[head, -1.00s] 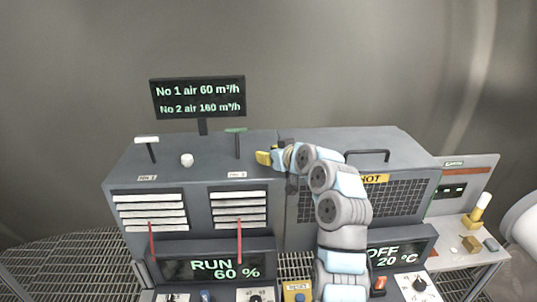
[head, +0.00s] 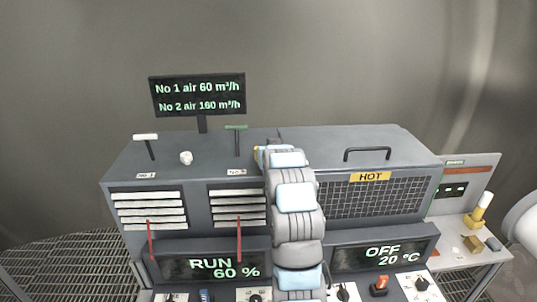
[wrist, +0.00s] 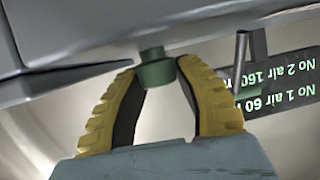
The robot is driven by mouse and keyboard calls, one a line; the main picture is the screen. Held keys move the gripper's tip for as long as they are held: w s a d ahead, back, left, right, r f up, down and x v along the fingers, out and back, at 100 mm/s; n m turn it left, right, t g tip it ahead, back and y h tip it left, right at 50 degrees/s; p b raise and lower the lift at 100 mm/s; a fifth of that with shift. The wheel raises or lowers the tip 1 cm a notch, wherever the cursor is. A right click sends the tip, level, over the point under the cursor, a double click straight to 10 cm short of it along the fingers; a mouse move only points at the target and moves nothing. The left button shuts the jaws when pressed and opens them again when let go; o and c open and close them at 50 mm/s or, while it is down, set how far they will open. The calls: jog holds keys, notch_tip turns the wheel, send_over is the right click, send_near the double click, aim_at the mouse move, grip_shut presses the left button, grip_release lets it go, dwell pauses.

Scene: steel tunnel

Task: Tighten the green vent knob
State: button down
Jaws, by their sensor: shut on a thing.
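The green vent knob (wrist: 155,73) shows in the wrist view, on the grey cabinet top. My gripper (wrist: 158,66) has a yellow fingertip on each side of it and is shut on the knob. In the head view the knob is hidden behind my arm; only a yellow sliver of my gripper (head: 257,153) shows beside the green-topped T-handle (head: 236,128).
A white knob (head: 186,158) and white-topped T-handle (head: 146,137) stand on the left of the cabinet top. A sign (head: 198,96) reads No 1 air 60 m³/h and No 2 air 160 m³/h. A dark handle (head: 368,151) and HOT label (head: 371,177) are to the right.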

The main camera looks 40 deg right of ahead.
jog(key=m+g+h+b, duration=0.3)
jog(key=shift+w+a+f+m, duration=0.1)
jog(key=shift+f+m, duration=0.2)
jog(key=shift+r+m+g+h+b, duration=0.15)
jog(key=shift+m+g+h+b, duration=0.3)
jog(key=shift+m+g+h, duration=0.05)
jog(key=c, duration=0.7)
grip_release()
jog(key=shift+o, duration=0.2)
jog(key=shift+r, duration=0.1)
jog(key=shift+r, duration=0.1)
